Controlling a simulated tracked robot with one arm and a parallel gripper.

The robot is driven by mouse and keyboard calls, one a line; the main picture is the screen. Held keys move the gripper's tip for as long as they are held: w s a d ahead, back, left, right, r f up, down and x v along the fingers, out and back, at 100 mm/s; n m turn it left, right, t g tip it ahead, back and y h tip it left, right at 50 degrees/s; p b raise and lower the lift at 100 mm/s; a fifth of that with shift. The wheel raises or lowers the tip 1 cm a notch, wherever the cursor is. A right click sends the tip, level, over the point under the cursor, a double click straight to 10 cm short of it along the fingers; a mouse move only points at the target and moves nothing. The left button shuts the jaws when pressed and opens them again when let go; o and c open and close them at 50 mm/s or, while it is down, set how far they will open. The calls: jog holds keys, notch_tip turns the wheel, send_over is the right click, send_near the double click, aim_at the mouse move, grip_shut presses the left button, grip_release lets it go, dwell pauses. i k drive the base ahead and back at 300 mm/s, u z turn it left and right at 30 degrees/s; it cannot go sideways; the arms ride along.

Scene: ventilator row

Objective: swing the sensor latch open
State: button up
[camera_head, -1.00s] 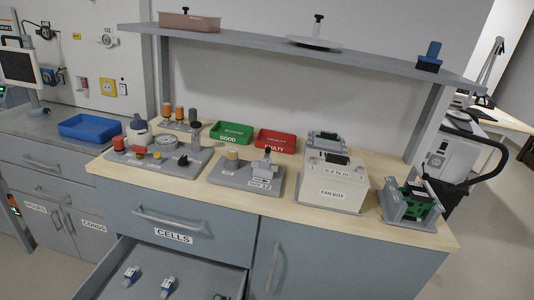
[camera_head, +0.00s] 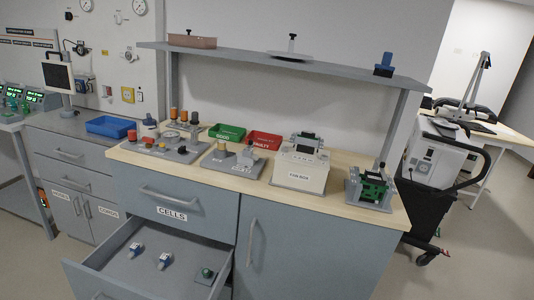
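No part of my gripper shows. I cannot make out for sure which part is the sensor latch. A grey plate (camera_head: 215,164) on the worktop carries a tan cylinder and a small grey upright block (camera_head: 246,157) with a label too small to read. To its right stands a white box labelled FAN BOX (camera_head: 299,177) with a grey and dark piece on top. Farther right is a grey fixture (camera_head: 354,190) with a green board (camera_head: 374,188) in it.
The CELLS drawer (camera_head: 118,247) stands open below with several small parts inside. Green (camera_head: 227,132) and red (camera_head: 264,139) trays sit at the back of the worktop (camera_head: 335,200). A black-framed cart (camera_head: 432,205) stands at the right.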

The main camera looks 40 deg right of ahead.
aim_at(250, 142)
jog(key=u, duration=0.3)
jog(key=k, duration=0.2)
jog(key=z, duration=0.75)
jog(key=i, duration=2)
jog(key=u, duration=0.6)
